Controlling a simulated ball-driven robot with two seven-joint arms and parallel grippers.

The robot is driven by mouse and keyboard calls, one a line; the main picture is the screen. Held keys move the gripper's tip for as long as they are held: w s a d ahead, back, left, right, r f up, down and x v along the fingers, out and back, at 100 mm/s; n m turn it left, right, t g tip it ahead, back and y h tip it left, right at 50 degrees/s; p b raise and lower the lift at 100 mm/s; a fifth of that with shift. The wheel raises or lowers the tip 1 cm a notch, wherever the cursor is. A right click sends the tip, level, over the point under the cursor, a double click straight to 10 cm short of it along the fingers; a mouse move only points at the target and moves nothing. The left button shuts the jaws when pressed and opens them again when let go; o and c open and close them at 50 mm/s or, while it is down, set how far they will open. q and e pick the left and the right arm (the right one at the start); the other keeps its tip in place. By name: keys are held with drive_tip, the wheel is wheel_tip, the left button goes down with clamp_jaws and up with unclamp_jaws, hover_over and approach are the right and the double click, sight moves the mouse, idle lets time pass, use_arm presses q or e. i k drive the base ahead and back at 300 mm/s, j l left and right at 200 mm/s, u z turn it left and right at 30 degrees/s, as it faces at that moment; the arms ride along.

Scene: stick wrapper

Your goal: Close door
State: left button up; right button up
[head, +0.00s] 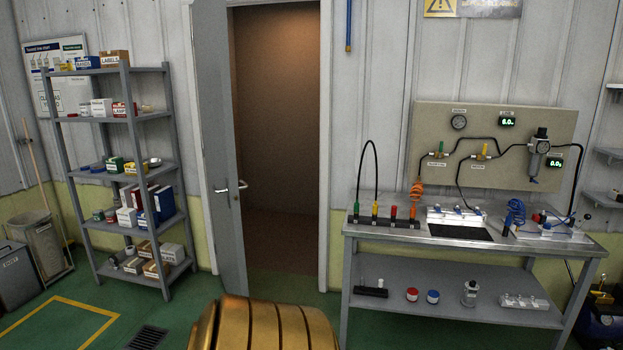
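A grey door (217,150) stands open in the wall, a little left of the picture's middle. It is hinged on the left side of the doorway and swung out towards me. A metal lever handle (231,187) sits on it at mid height, near its free edge. The open doorway (277,130) to its right shows a dim brown space behind. A gold ribbed part at the bottom middle seems to be mine. Neither gripper is in view, and nothing is seen touching the door.
A grey shelf rack (127,170) with boxes and bins stands left of the door. A metal workbench (470,245) with a pneumatic panel (493,145) stands right of the doorway. A floor drain (148,338) lies at the lower left. The green floor before the doorway looks clear.

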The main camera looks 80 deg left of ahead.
sight(209, 38)
drive_tip(key=j+u, duration=0.1)
drive_tip(key=u, duration=0.9)
drive_tip(key=j+u, duration=0.15)
drive_tip(key=u, duration=0.8)
drive_tip(key=i+j+u, duration=0.25)
drive_tip(key=u, duration=0.15)
drive_tip(key=i+j+u, duration=0.15)
drive_tip(key=i+u, duration=0.2)
drive_tip(key=i+j+u, duration=0.1)
drive_tip(key=u, duration=0.3)
drive_tip(key=i+u, duration=0.15)
drive_tip(key=i, duration=0.8)
